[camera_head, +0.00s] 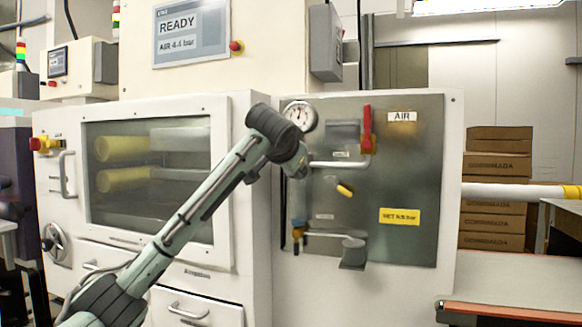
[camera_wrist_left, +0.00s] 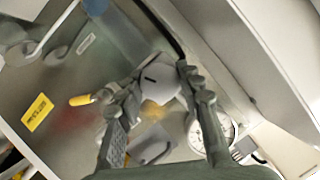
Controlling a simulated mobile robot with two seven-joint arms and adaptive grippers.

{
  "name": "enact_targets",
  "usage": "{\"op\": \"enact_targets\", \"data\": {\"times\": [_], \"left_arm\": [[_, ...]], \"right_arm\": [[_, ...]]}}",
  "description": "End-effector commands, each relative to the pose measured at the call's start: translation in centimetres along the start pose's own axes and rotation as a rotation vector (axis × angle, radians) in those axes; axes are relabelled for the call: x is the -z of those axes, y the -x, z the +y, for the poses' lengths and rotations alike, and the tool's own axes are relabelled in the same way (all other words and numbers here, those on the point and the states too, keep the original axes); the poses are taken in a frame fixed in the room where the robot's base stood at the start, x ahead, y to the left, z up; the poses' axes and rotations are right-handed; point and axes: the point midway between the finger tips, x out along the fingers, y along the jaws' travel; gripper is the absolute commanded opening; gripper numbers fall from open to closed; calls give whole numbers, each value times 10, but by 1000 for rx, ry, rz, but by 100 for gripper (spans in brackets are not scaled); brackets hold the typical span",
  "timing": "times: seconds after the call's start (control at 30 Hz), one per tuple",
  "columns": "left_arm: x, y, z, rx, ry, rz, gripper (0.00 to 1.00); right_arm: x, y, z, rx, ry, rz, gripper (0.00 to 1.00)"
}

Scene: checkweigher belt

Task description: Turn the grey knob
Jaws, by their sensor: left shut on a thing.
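The grey knob (camera_wrist_left: 160,74) shows in the left wrist view as a rounded grey cap with a short black mark. My left gripper (camera_wrist_left: 156,88) is shut on it, one finger on each side. In the head view my left arm reaches up to the metal air panel (camera_head: 420,165), and its wrist and gripper (camera_head: 297,170) hide the knob. The round pressure gauge (camera_head: 300,116) is just above the gripper; it also shows in the left wrist view (camera_wrist_left: 212,132). A display (camera_head: 190,32) reads READY and AIR 4.4 bar. My right gripper is not in view.
A red lever (camera_head: 367,130), a yellow-tipped handle (camera_head: 345,190) and a pipe are close right of my gripper. A yellow label (camera_head: 400,216) gives a set value in bar, hard to read. A windowed door (camera_head: 222,180) is left; stacked cartons (camera_head: 495,190) stand at right.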

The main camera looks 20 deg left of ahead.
Motion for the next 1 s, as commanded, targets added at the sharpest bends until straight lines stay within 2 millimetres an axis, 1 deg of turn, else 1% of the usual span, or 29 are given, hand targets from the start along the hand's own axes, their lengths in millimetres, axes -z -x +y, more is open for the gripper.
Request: {"op": "enact_targets", "data": {"times": [0.1, 0.33, 0.9, 0.93, 1.0], "left_arm": [[0, 0, 0, 27, -65, 1, 7], [0, 0, 0, 60, -148, 1, 7], [0, 0, 0, 74, -178, 1, 7], [0, 0, 0, 74, -178, 1, 38], [0, 0, 0, 73, -178, 1, 47]], "right_arm": [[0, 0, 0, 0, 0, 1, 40], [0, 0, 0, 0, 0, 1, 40], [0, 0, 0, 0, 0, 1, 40], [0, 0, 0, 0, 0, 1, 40], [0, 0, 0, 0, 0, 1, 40]]}}
